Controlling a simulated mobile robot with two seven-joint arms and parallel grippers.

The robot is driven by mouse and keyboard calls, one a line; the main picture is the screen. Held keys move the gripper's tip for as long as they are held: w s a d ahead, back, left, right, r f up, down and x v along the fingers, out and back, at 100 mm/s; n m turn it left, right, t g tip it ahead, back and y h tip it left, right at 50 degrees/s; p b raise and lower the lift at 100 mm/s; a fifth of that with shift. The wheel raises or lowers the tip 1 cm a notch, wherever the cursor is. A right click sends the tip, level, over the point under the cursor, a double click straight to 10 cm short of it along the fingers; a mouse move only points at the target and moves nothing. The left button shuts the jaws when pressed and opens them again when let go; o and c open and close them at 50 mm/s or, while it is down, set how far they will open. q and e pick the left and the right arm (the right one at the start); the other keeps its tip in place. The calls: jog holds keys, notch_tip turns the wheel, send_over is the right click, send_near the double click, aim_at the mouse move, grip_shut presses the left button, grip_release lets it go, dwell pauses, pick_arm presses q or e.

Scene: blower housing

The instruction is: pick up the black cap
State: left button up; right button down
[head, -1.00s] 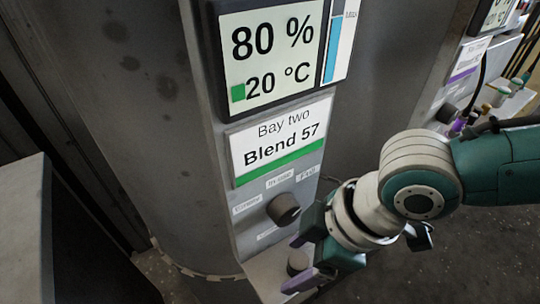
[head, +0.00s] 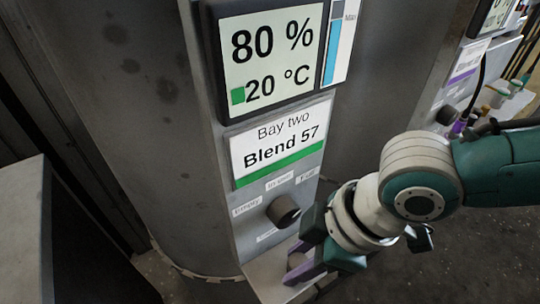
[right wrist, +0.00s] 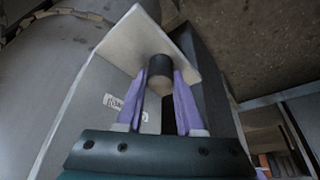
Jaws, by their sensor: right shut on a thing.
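The black cap (head: 296,260) is a small dark cylinder at the pale shelf below the Bay two panel. In the right wrist view the cap (right wrist: 160,68) stands between the two purple fingers, dark along its side with a paler near end. My right gripper (head: 299,264) is shut on it, one finger on either side, and partly hides it in the head view. Its fingers also show in the right wrist view (right wrist: 160,82). I cannot tell whether the cap touches the shelf. My left gripper is not in view.
The pale shelf (head: 262,283) juts out from the panel. Above it are a dark round knob (head: 283,211), small labels, the Blend 57 sign (head: 280,143) and a display reading 80 % and 20 °C (head: 268,55). Dark floor (head: 450,255) lies open at the right.

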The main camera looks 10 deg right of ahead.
aim_at(298, 261)
jog(key=shift+r+p, duration=0.3)
jog(key=shift+r, duration=0.3)
notch_tip(298, 261, up, 2)
jog(key=shift+r+p, duration=0.15)
jog(key=shift+p, duration=0.3)
jog(key=s+d, duration=0.4)
jog(key=d, duration=0.4)
jog(key=s+d+b, duration=0.1)
jog(key=s+d, duration=0.2)
jog(key=d, duration=0.5)
jog(key=shift+s+d, duration=0.2)
jog(key=shift+s, duration=0.15)
